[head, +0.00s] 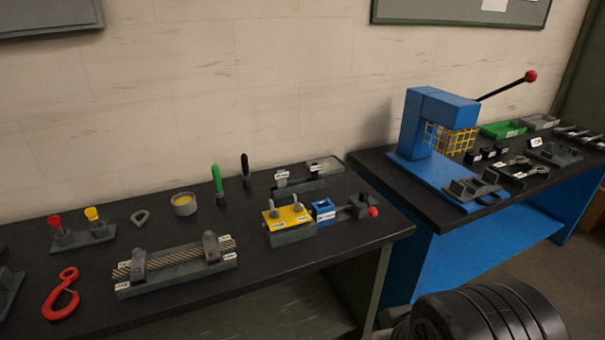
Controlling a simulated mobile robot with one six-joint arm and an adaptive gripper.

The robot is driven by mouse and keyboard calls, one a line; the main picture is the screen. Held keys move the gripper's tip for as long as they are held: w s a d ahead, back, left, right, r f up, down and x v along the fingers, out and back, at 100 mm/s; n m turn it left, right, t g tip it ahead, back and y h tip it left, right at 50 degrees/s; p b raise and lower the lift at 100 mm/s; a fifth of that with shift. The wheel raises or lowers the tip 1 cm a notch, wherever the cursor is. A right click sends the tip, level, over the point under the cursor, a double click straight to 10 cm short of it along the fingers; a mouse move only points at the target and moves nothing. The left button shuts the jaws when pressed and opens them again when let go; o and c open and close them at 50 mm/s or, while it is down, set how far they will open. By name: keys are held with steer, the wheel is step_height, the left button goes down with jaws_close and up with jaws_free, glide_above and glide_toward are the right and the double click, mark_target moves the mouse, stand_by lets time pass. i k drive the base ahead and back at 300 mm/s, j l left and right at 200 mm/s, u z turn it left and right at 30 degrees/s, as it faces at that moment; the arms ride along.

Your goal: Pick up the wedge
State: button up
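I cannot tell for certain which piece is the wedge. A small grey teardrop-shaped piece (140,217) with a hole lies flat on the left black bench, between the yellow-topped peg and a round grey cup. It could be the wedge or a thimble. Nothing is touching it. Other small grey and black parts on the right bench are too small to identify. My gripper is not in view, so its opening and contents cannot be seen.
The left bench (95,318) holds a red hook (61,293), a rope fixture (178,265), a grey cup (184,204), a green-handled tool (217,180) and a yellow-topped block (287,218). A blue press (430,121) with a long lever stands on the right bench.

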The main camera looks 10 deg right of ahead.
mark_target(281, 178)
steer(key=i+l, duration=0.15)
steer(key=i, duration=0.35)
steer(key=i+l+u, duration=0.1)
steer(key=i, duration=0.45)
steer(key=i+l, duration=0.2)
steer(key=i, duration=0.3)
